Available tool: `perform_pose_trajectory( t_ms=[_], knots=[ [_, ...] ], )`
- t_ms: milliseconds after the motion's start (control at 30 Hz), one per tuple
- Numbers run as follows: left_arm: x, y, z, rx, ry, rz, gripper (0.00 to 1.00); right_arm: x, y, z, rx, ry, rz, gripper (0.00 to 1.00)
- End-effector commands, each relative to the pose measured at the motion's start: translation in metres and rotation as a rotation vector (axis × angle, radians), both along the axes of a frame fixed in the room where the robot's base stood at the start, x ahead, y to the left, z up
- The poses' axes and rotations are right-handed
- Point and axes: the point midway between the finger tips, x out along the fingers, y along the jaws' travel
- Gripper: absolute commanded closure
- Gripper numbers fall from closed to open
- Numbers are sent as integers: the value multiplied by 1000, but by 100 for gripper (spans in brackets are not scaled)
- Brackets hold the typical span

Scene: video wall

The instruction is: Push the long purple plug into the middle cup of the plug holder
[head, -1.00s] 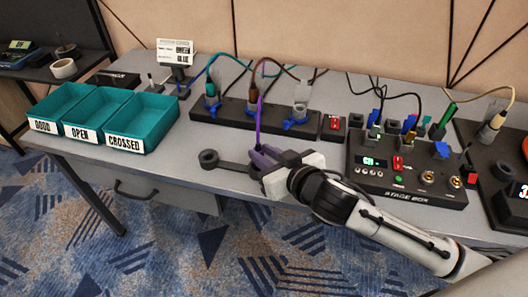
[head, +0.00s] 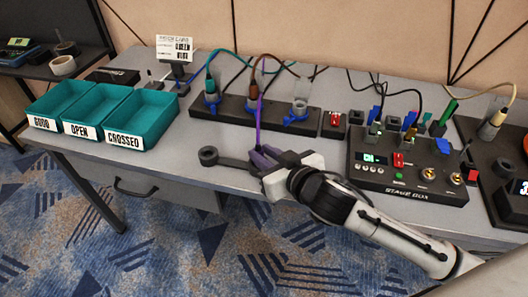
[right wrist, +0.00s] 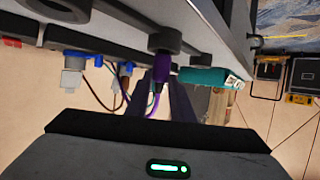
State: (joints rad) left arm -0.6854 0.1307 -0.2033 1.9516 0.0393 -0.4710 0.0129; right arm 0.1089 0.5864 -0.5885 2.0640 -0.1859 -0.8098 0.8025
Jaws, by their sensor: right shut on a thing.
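The plug holder is a dark bar with ring-shaped cups. Its left end cup (head: 208,156) shows in the head view; the middle cup is hidden behind my right gripper (head: 266,157). In the right wrist view, upside down, the middle cup (right wrist: 168,41) and another cup (right wrist: 65,8) show. The long purple plug (right wrist: 162,66) stands in line with the middle cup, its end at or inside the ring; how deep I cannot tell. My right gripper is shut on it, and a purple cable (head: 258,115) rises from it. My left gripper is not in view.
A long black strip (head: 235,112) with teal, brown and grey plugs stands behind the holder. The stage box (head: 410,180) is close on the right. Teal bins (head: 145,118) stand at the left. Table room is free between bins and holder.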

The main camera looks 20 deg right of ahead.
Motion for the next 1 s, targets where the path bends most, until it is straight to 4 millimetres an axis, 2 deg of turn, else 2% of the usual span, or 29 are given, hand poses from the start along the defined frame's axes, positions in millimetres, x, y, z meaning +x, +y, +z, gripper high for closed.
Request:
perform_pose_trajectory(
  t_ms=[300,333,467,833,1000],
  knots=[
    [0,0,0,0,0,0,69,0,0,0,0,-1,-1,100],
    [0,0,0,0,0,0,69,0,0,0,0,-1,0,77],
    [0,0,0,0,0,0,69,0,0,0,0,-1,-1,57],
    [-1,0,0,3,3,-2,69,0,0,0,-1,1,-1,57],
    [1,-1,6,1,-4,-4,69,-27,-5,11,1,2,1,57]
  ],
)
